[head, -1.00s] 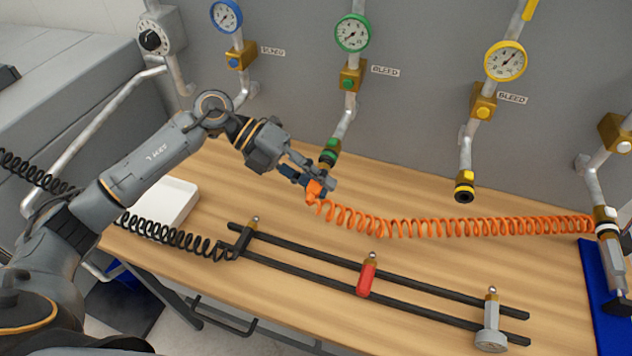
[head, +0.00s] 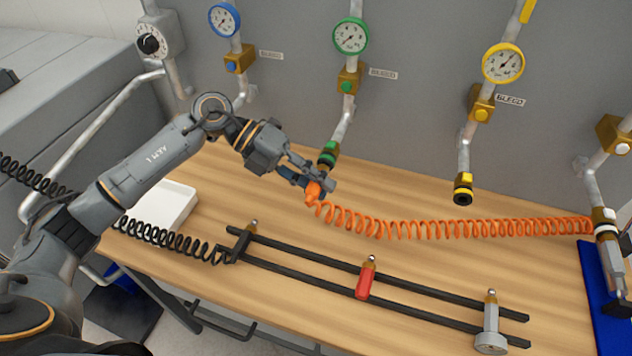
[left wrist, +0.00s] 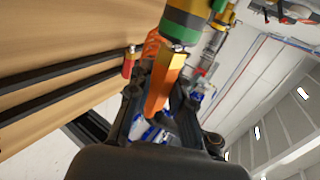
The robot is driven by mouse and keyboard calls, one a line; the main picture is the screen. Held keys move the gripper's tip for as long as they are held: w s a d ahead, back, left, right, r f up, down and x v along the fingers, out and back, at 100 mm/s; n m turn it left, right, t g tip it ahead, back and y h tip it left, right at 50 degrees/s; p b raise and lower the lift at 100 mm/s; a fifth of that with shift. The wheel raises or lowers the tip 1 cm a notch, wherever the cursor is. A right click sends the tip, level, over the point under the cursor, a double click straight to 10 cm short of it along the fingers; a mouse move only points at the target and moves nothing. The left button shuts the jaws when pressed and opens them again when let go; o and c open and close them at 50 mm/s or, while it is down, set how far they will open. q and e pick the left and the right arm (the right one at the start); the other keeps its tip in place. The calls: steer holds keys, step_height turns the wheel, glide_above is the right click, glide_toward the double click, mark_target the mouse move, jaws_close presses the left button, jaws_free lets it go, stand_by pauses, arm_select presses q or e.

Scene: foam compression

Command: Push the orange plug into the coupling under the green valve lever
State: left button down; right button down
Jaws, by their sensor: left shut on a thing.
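The orange plug (head: 313,190) is gripped in my left gripper (head: 320,184), just below the green-banded coupling (head: 328,155). The coupling hangs from the pipe under the brass valve with the green mark (head: 347,84). In the left wrist view the orange plug (left wrist: 163,82) stands between the fingers (left wrist: 160,100). Its silver tip (left wrist: 177,47) shows at the mouth of the coupling (left wrist: 184,22); how far in it sits cannot be told. The orange coiled hose (head: 430,228) runs from the plug to the right. My right gripper is not seen.
A black rail rack (head: 320,262) on the wooden table holds a red plug (head: 366,279) and a grey plug (head: 491,322). A yellow-banded coupling (head: 463,190) hangs to the right. A white tray (head: 178,205) lies behind my left arm. A blue mat (head: 592,275) is at the right.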

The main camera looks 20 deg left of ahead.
arm_select(q)
steer(key=shift+w+r, duration=0.1)
steer(key=shift+w, duration=0.35)
steer(key=c, duration=1.1)
jaws_free()
steer(key=shift+w, duration=0.1)
